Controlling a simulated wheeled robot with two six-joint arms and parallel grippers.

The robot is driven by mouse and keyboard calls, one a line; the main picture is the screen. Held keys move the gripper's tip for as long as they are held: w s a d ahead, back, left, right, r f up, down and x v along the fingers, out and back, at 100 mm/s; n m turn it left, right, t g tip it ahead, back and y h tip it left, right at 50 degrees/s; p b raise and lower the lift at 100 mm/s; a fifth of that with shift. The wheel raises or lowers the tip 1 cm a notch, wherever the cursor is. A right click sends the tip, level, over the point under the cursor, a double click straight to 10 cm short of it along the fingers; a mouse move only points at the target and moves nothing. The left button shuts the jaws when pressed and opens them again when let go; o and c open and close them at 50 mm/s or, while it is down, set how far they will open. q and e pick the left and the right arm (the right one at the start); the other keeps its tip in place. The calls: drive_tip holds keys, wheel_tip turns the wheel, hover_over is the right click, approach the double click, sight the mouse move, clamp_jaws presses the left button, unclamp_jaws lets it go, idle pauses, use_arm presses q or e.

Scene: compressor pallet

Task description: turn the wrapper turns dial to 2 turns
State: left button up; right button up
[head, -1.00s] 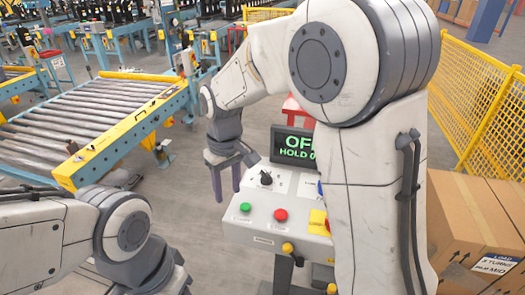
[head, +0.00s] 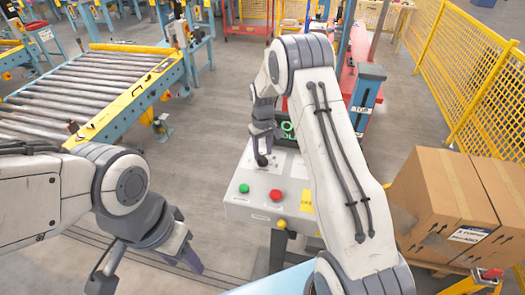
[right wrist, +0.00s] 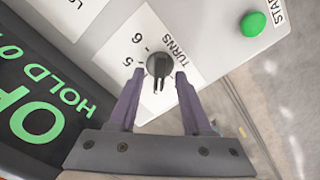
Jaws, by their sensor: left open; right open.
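The turns dial is a black knob (right wrist: 158,66) on a white label marked TURNS, with the numbers 5 and 6 visible beside it. It also shows in the head view (head: 262,160) on the sloped grey control panel (head: 240,208). My right gripper (right wrist: 159,76) is open, with one fingertip on each side of the knob. I cannot tell whether the fingers touch it. The knob's ridge runs up and down in the wrist view, and its pointed end is unclear. My left gripper (head: 148,268) is open and empty at lower left, away from the panel.
A green button (head: 244,188) and a red button (head: 275,196) sit near the dial. A display with green text, partly reading HOLD, (right wrist: 40,105) stands behind the panel. Cardboard boxes (head: 445,200) are at right; a roller conveyor (head: 85,85) is at left.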

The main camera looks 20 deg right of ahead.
drive_tip(key=shift+f, duration=0.9)
clamp_jaws()
drive_tip(key=n+b, duration=0.1)
drive_tip(key=n, duration=0.2)
drive_tip(key=shift+n+b, duration=0.3)
drive_tip(key=shift+b, duration=0.05)
drive_tip(key=n+b, duration=0.1)
drive_tip(key=n, duration=0.4)
drive_tip(key=shift+r+b, duration=0.1)
drive_tip(key=shift+b, duration=0.2)
drive_tip(key=shift+w+n, duration=0.1)
drive_tip(key=shift+n, duration=0.2)
unclamp_jaws()
